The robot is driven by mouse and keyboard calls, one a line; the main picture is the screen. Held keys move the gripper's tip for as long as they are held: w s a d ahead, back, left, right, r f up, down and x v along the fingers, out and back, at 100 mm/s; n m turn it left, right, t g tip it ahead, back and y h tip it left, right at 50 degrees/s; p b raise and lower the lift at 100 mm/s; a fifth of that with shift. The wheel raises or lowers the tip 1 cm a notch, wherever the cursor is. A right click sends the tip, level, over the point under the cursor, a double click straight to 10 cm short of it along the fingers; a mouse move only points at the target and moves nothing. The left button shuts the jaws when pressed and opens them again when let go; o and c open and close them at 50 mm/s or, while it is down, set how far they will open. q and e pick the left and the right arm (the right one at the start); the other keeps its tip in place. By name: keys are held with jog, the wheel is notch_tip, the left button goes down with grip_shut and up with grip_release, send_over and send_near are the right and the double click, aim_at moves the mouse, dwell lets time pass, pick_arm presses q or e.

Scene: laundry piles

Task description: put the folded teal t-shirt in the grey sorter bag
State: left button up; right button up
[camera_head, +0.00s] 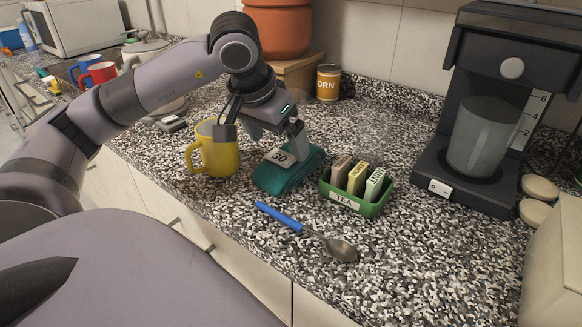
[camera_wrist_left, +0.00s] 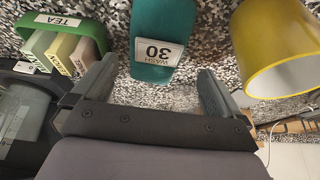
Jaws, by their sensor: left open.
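The folded teal t-shirt (camera_head: 283,182) lies on the speckled counter with a white tag reading 30 on top. In the left wrist view the t-shirt (camera_wrist_left: 162,25) shows ahead of the fingers, with its tag reading WASH 30. My left gripper (camera_head: 262,140) is open and empty, close to the t-shirt on its far side in the head view. In the left wrist view its two fingers (camera_wrist_left: 155,88) are spread wide, with bare counter between the tips. No grey sorter bag shows in either view. My right gripper is not in view.
A yellow mug (camera_head: 220,155) stands left of the t-shirt, near one finger. A green tea box (camera_head: 352,203) with packets stands right of it. A blue-handled spoon (camera_head: 305,232) lies in front. A coffee maker (camera_head: 480,120) stands at right. Clear counter lies around the spoon.

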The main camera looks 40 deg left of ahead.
aim_at(287, 153)
pick_arm(q)
jog(key=x, duration=0.6)
jog(key=shift+w+d+f, duration=0.2)
jog(key=shift+w, duration=0.1)
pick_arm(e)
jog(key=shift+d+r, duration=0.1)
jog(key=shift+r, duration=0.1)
pick_arm(q)
jog(key=c, duration=1)
jog(key=shift+r, duration=0.1)
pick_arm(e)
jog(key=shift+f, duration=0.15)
pick_arm(q)
jog(key=shift+r, duration=0.1)
jog(key=shift+r+p, duration=2)
jog(key=shift+r, duration=7.85)
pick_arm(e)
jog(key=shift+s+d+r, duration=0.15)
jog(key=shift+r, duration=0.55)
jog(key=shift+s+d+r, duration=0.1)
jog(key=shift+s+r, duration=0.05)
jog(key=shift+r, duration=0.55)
